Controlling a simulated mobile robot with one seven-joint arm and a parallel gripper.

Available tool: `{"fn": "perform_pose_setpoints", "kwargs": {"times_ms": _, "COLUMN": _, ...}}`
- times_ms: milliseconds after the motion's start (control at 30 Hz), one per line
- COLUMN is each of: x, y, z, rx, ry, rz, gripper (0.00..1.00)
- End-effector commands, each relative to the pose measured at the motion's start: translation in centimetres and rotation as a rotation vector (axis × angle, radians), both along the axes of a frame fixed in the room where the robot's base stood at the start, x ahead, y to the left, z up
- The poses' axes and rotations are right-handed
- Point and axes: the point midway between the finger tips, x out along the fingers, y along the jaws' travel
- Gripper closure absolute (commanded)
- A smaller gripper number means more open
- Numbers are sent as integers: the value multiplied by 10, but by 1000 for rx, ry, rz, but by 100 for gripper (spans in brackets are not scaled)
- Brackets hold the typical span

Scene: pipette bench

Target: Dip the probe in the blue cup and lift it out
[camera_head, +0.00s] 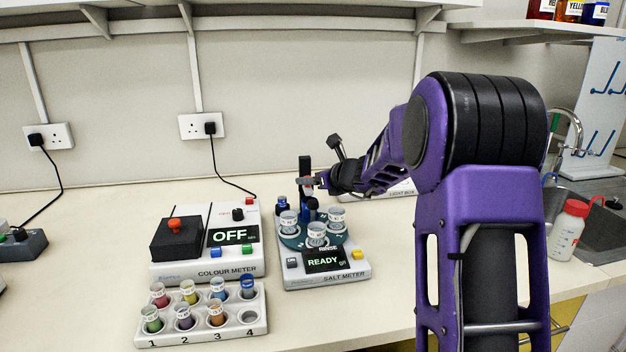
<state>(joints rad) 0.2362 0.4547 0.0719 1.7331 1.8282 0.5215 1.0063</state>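The salt meter (350,271) stands mid-bench with a READY display. Its round teal platform (292,240) carries several clear labelled cups; one at the front (317,235) sits above the word RINSE. A small dark blue item (282,203) shows at the back left, and a blue piece (311,208) stands among the cups. I cannot tell which cup is the blue one. A black upright (305,165) rises behind the cups, possibly the probe or its holder. My gripper (312,182) is beside this upright, above the cups. Its fingers are too small to tell whether they hold anything.
The colour meter (165,269), reading OFF, stands to the left. A white rack (150,333) with several coloured vials is in front of it. A red-capped bottle (567,235) and sink (600,225) are at right. Bare bench lies at front centre.

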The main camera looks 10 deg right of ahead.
Motion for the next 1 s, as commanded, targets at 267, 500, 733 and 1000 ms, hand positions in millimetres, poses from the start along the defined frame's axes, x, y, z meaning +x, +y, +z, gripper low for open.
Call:
{"fn": "perform_pose_setpoints", "kwargs": {"times_ms": 267, "x": 0, "y": 0, "z": 0, "rx": 0, "ry": 0, "rz": 0, "gripper": 50}}
{"fn": "perform_pose_setpoints", "kwargs": {"times_ms": 500, "x": 0, "y": 0, "z": 0, "rx": 0, "ry": 0, "rz": 0, "gripper": 93}}
{"fn": "perform_pose_setpoints", "kwargs": {"times_ms": 733, "x": 0, "y": 0, "z": 0, "rx": 0, "ry": 1, "rz": 0, "gripper": 100}}
{"fn": "perform_pose_setpoints", "kwargs": {"times_ms": 1000, "x": 0, "y": 0, "z": 0, "rx": 0, "ry": 1, "rz": 0, "gripper": 100}}
